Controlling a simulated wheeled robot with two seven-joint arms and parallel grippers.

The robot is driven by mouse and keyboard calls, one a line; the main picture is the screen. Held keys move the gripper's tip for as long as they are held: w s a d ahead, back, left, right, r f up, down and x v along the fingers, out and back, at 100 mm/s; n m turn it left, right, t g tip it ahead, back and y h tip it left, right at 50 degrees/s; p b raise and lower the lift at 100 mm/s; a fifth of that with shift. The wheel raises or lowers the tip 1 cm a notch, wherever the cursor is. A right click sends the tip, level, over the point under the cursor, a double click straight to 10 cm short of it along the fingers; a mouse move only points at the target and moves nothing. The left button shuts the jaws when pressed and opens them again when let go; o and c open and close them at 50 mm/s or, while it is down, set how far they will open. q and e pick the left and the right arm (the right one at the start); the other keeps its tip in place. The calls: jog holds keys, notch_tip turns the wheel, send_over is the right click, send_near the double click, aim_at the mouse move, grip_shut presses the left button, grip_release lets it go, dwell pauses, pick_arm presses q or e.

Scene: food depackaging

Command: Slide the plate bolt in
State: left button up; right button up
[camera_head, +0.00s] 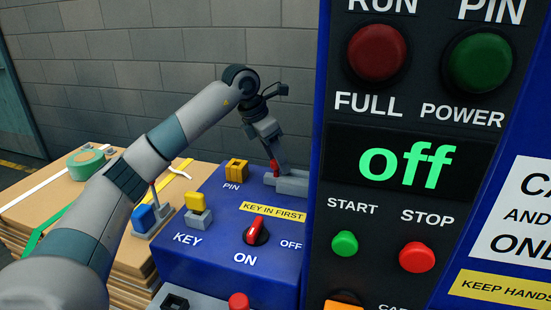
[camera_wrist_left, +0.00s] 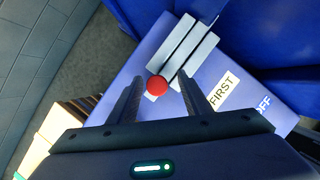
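The plate bolt shows as a red round knob (camera_wrist_left: 157,86) at the near end of a pair of pale grey rails (camera_wrist_left: 181,48) in the left wrist view. In the head view the grey bolt block (camera_head: 292,183) sits at the back right of the blue box, against the tall panel. My left gripper (camera_head: 274,163) points down at the red knob there. In the wrist view its two dark fingers stand apart on either side of the knob, with visible gaps, so it looks open. The head view partly hides the knob behind the fingers. My right gripper is not in view.
The blue box carries a yellow key (camera_head: 195,202), a yellow pin block (camera_head: 236,170) and a red-and-black rotary switch (camera_head: 257,231). The tall control panel (camera_head: 430,205) reads "off" and rises close to the right of my gripper. Stacked cardboard (camera_head: 50,190) lies at left.

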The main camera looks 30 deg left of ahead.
pick_arm(q)
jog(key=shift+a, duration=0.15)
jog(key=shift+s+a+r, duration=0.15)
jog(key=shift+s+r, duration=0.05)
jog(key=shift+r, duration=0.3)
jog(key=b+v, duration=0.3)
jog(key=v, duration=1.3)
jog(key=shift+r, duration=0.2)
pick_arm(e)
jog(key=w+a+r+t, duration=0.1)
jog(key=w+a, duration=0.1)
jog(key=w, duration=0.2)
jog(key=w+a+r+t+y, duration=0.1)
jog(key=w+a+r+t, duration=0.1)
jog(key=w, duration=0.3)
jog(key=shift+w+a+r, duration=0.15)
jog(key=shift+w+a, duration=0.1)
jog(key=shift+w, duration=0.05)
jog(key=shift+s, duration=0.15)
